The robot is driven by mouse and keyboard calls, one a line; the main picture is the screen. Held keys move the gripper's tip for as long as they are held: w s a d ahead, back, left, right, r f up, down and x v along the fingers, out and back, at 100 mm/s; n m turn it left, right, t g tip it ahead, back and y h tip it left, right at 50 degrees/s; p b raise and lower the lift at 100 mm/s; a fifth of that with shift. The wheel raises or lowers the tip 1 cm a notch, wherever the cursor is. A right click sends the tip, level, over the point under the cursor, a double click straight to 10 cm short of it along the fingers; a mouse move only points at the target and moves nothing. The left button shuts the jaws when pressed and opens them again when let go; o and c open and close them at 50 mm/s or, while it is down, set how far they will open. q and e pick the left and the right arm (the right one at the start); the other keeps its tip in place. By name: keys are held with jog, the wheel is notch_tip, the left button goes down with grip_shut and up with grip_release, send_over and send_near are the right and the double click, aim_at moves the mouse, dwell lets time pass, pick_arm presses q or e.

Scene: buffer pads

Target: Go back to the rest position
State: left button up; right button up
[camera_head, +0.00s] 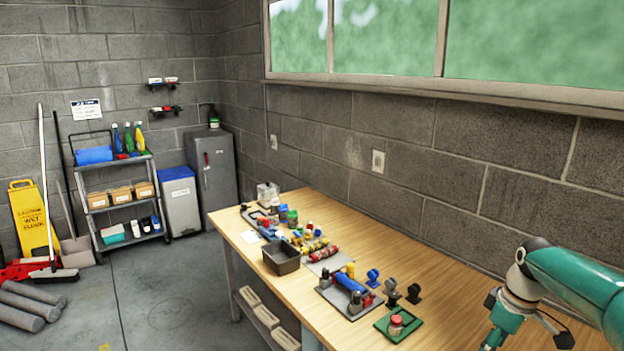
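My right arm, teal with grey joints, reaches in from the right edge over the near right part of the wooden workbench (440,285). It bends downward and runs out of the bottom edge, so its gripper does not show. My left arm and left gripper are not in view.
Several small coloured parts (305,240) crowd the bench's far end. The bench top right of the green pad is bare up to my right arm. A block wall (420,180) borders the bench behind. A shelf cart (122,195) and yellow caution sign (33,218) stand at left.

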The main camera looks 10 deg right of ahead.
jog(key=s+a+f+n+g+y+b, duration=0.1)
jog(key=s+a+f+g+b, duration=0.15)
jog(key=a+f, duration=0.85)
jog(key=s+a+f+n+g+y+b, duration=0.1)
jog(key=s+a+f+g+b, duration=0.15)
jog(key=a+f, duration=0.8)
pick_arm(q)
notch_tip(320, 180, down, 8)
jog(key=b, duration=0.1)
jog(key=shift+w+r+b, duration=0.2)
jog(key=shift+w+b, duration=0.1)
jog(key=shift+b, duration=0.05)
pick_arm(e)
jog(key=s+a+f+m+t, duration=0.2)
jog(key=s+a+f+m, duration=0.2)
jog(key=s+f, duration=0.3)
jog(key=s+a+f+m+t+y, duration=0.1)
jog(key=s+a+f+m, duration=0.4)
jog(key=f, duration=0.6)
jog(key=shift+s+a+t, duration=0.65)
jog(key=shift+s+t, duration=0.05)
jog(key=shift+s, duration=0.4)
